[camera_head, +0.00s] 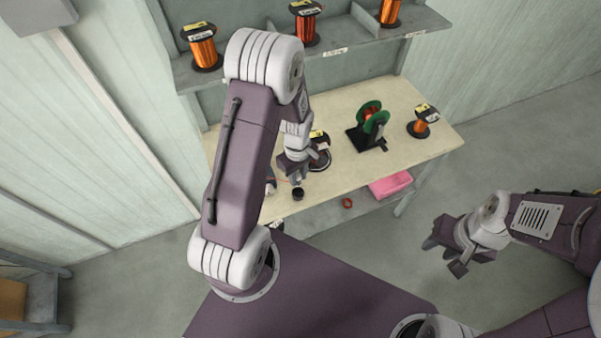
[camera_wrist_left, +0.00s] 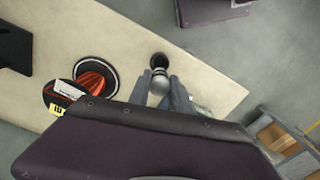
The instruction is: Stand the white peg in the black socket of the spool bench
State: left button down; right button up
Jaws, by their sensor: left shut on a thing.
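The black socket (camera_head: 298,194) stands near the front edge of the spool bench (camera_head: 345,175), just below my left gripper (camera_head: 296,180) in the head view. In the left wrist view, my left gripper (camera_wrist_left: 161,92) is shut on the white peg (camera_wrist_left: 160,80), whose rounded, greyish end shows between the fingers. The black socket (camera_wrist_left: 158,61) shows just beyond the peg there. The two look close together, but I cannot tell whether they touch. The rest of the peg is hidden by the fingers. My right gripper (camera_head: 446,256) is open and empty, off the bench at the right.
An orange wire spool (camera_wrist_left: 96,79) lies beside the socket, partly behind my left wrist in the head view. A green-flanged winder (camera_head: 372,124) and another spool (camera_head: 422,122) stand farther right. Several spools stand on the shelf (camera_head: 340,48). A pink box (camera_head: 390,185) sits below the bench top.

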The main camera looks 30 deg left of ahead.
aim_at(298, 184)
pick_arm(q)
jog(key=shift+f+b, duration=1.8)
jog(key=shift+f, duration=0.15)
jog(key=shift+f, duration=0.25)
jog(key=shift+f, duration=0.25)
jog(key=shift+f, duration=0.15)
jog(key=shift+f+b, duration=0.85)
jog(key=shift+b, duration=0.05)
jog(key=c, duration=1.1)
grip_release()
